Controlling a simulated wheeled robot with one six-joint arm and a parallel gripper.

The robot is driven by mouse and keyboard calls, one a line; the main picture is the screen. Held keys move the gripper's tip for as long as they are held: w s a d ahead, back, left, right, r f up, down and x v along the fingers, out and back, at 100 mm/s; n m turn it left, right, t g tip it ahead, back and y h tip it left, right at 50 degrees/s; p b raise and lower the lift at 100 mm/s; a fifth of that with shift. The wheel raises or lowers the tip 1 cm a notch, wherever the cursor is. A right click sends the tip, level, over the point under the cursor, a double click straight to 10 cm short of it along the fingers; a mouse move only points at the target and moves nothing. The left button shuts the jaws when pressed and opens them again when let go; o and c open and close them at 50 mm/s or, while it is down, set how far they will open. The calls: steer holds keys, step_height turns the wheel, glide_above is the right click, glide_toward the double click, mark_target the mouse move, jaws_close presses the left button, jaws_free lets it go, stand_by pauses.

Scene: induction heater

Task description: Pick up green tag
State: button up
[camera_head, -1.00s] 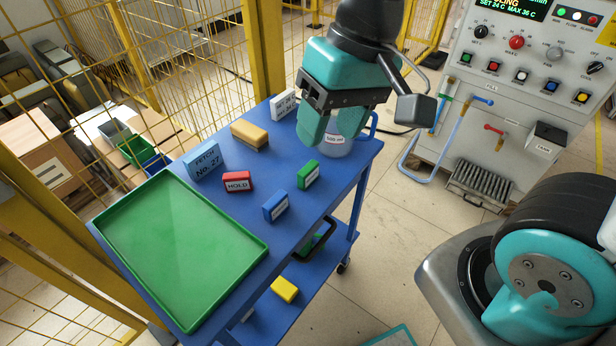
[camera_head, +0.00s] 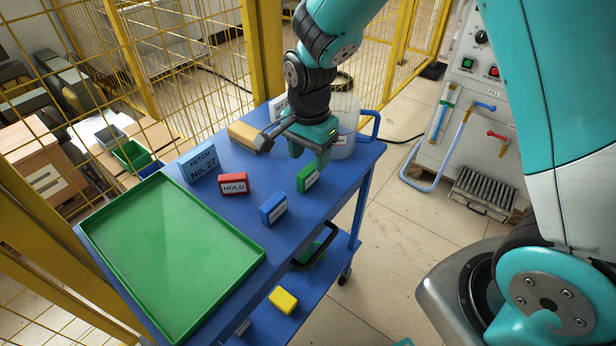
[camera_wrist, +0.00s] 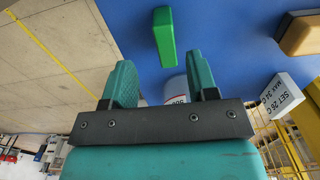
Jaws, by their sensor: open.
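The green tag (camera_head: 307,177) is a small upright block with a white label, standing on the blue cart top near its right edge. It also shows in the wrist view (camera_wrist: 164,37), ahead of the fingertips and between their lines. My gripper (camera_head: 310,158) is open and empty, above and just behind the tag in the head view. In the wrist view the two teal fingers (camera_wrist: 160,75) are spread apart, and the tag is apart from both.
A blue tag (camera_head: 273,208), a red HOLD tag (camera_head: 233,184) and a blue FETCH sign (camera_head: 198,163) stand nearby. A tan block (camera_head: 243,136) and a clear container (camera_head: 345,138) are behind. A green tray (camera_head: 170,255) lies at the left. A yellow block (camera_head: 283,300) is on the lower shelf.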

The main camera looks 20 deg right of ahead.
mark_target(308, 169)
steer(key=f, duration=0.7)
steer(key=shift+w+f, duration=0.2)
steer(key=shift+w, duration=0.2)
jaws_close()
